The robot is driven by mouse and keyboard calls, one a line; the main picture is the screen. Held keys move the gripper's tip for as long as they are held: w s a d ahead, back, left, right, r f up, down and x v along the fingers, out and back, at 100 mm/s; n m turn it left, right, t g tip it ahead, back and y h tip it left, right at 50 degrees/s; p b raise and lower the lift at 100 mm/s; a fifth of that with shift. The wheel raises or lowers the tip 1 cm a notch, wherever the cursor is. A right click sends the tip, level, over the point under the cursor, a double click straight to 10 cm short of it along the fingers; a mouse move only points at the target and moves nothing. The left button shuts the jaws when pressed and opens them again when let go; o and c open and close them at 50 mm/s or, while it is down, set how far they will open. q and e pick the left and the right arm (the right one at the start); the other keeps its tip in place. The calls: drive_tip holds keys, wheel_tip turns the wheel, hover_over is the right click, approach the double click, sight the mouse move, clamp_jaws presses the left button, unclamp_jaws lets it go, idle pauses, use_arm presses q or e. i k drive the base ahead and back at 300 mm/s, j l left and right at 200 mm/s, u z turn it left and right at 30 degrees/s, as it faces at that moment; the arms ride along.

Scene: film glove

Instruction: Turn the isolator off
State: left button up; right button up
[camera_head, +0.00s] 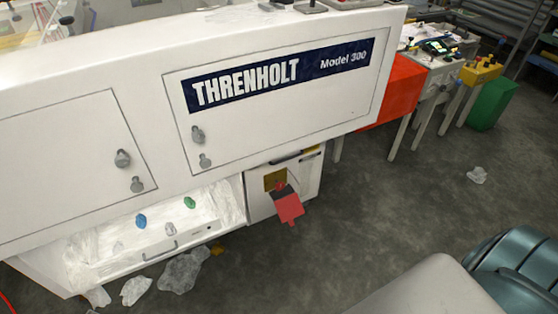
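Neither of my grippers shows in the head view.
The white THRENHOLT machine (280,125) overhangs the cabinet. An open drawer (165,247) with plastic film juts out on the left, and crumpled film (184,270) lies below. A teal ribbed object (515,268) stands at bottom right. The floor (385,210) between is mostly clear.

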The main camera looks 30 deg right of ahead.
sight(279, 186)
drive_tip(key=l+u, duration=0.2)
drive_tip(key=l, duration=1.15)
drive_tip(key=i, duration=0.05)
